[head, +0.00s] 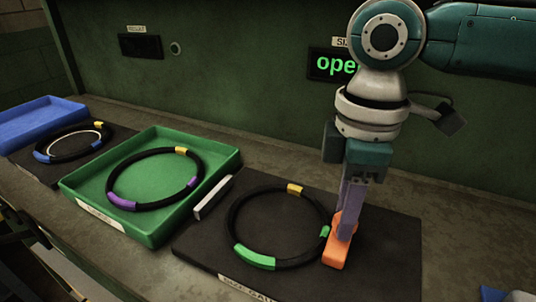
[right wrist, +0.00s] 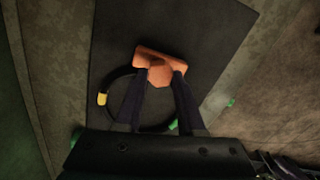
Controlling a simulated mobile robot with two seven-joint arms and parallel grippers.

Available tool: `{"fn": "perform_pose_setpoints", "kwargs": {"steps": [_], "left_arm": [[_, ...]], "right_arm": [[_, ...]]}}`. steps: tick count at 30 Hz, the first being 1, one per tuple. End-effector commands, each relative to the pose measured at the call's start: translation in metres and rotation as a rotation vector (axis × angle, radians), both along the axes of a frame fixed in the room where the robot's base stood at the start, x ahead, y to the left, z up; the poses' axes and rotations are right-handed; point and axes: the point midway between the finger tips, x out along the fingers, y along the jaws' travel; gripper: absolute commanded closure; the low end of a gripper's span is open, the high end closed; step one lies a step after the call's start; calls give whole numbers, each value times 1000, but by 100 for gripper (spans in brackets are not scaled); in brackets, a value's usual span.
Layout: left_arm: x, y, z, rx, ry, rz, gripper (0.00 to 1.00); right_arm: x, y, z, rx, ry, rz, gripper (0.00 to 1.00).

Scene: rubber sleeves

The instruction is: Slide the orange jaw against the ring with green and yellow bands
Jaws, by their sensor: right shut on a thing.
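The ring with green and yellow bands (head: 235,220) lies flat on a dark mat (head: 385,255); it also shows in the right wrist view (right wrist: 109,87). The orange jaw (head: 337,251) stands on the mat at the ring's right side, very close to it; whether they touch I cannot tell. In the right wrist view the orange jaw (right wrist: 158,72) sits between my fingertips. My right gripper (head: 347,215) points down and is shut on the jaw. A green band shows right beside the jaw. My left gripper is not in view.
A green tray (head: 150,235) left of the mat holds a ring with purple and yellow bands (head: 112,180). A small white block (head: 213,197) lies between tray and mat. Farther left are a blue-banded ring (head: 78,153) and a blue tray (head: 40,113).

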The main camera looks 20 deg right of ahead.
Motion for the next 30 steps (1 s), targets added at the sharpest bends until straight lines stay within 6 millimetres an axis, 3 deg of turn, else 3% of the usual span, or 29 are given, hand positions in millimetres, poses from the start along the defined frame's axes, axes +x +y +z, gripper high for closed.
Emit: {"fn": "perform_pose_setpoints", "kwargs": {"steps": [10,19,20,27,30], "left_arm": [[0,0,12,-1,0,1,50],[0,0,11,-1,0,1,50],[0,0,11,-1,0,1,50],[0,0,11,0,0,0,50],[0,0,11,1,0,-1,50]], "right_arm": [[10,9,3,3,1,-1,100],[12,10,1,2,0,0,100],[12,11,1,2,0,0,61],[12,10,0,2,0,0,34],[12,10,0,1,0,0,32]]}}
